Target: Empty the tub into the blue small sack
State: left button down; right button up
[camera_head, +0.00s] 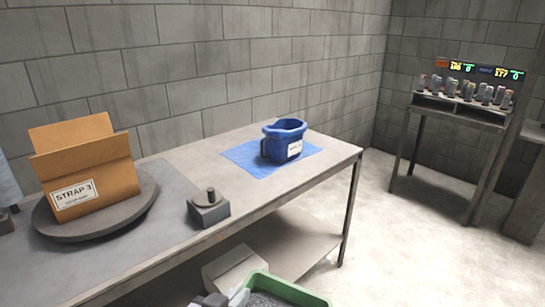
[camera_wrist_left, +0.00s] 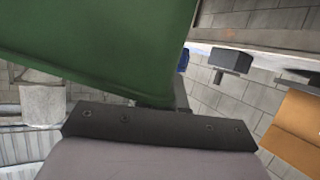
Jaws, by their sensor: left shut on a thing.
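The blue small sack (camera_head: 283,143) stands open and upright on a blue mat near the far end of the table, with a white label on its front. The green tub (camera_head: 292,289) is at the bottom edge of the head view, in front of the table; its rim and some grey content show, the rest is cut off. My left gripper (camera_head: 236,298) is shut on the tub's left side. In the left wrist view the green tub wall (camera_wrist_left: 100,45) fills the upper left, and the fingertips are hidden. My right gripper is not in view.
On the table (camera_head: 165,230) stand an orange box marked STRAP 3 (camera_head: 88,168) on a round turntable (camera_head: 140,205) and a small dark block with a knob (camera_head: 209,209). A pale box (camera_head: 233,266) is on the lower shelf. A rack of small items (camera_head: 465,95) stands far right.

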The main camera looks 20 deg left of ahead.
aim_at(282, 142)
jog(key=i+u, duration=0.1)
jog(key=u, duration=0.5)
jog(key=i+l+u, duration=0.15)
jog(key=l+u, duration=0.25)
jog(key=i+l+u, duration=0.15)
jog(key=u, duration=0.2)
jog(key=i+l+u, duration=0.3)
jog(key=l, duration=0.75)
jog(key=l+u, duration=0.35)
jog(key=l, duration=0.65)
jog(key=k, duration=0.05)
